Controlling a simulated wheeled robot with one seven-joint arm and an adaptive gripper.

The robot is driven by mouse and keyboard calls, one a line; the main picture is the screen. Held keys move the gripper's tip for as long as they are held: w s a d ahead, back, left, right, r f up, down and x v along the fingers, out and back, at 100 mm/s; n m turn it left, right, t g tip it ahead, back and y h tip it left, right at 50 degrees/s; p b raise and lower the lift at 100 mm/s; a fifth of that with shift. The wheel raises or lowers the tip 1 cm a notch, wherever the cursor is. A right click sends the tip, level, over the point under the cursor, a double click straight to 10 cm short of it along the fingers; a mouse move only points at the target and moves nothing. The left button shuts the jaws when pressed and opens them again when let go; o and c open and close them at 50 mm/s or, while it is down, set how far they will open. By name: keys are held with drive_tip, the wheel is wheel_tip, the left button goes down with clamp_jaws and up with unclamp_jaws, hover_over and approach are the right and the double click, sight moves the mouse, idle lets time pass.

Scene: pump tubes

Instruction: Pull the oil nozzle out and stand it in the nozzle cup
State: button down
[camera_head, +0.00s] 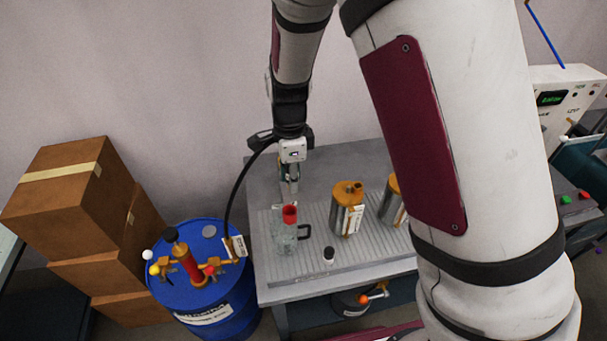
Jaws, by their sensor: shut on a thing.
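My gripper (290,190) points down above the left part of the grey bench and is shut on the oil nozzle, which is mostly hidden between the fingers. A black hose (232,195) loops from the pump up to the gripper. Below the fingers a clear glass jug (286,241) with a dark handle stands on the bench. A red cup-like piece (290,214) shows at the jug's mouth, just under the nozzle. I cannot tell whether the nozzle touches or enters it. I cannot identify the nozzle cup for certain.
A blue drum (222,311) with a red and brass hand pump (190,264) stands left of the bench (262,283). Orange-topped metal cans (347,209) and a small bottle (328,255) stand right of the jug. Cardboard boxes (75,190) are stacked at the far left.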

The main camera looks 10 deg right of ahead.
drive_tip(key=shift+a, duration=0.55)
drive_tip(key=shift+s, duration=0.1)
drive_tip(key=shift+f+b, duration=0.3)
drive_tip(key=shift+f, duration=2.6)
drive_tip(key=shift+f, duration=1.75)
idle(0.4)
drive_tip(key=c, duration=1.2)
unclamp_jaws()
drive_tip(key=shift+c, duration=0.2)
wheel_tip(320, 180, up, 12)
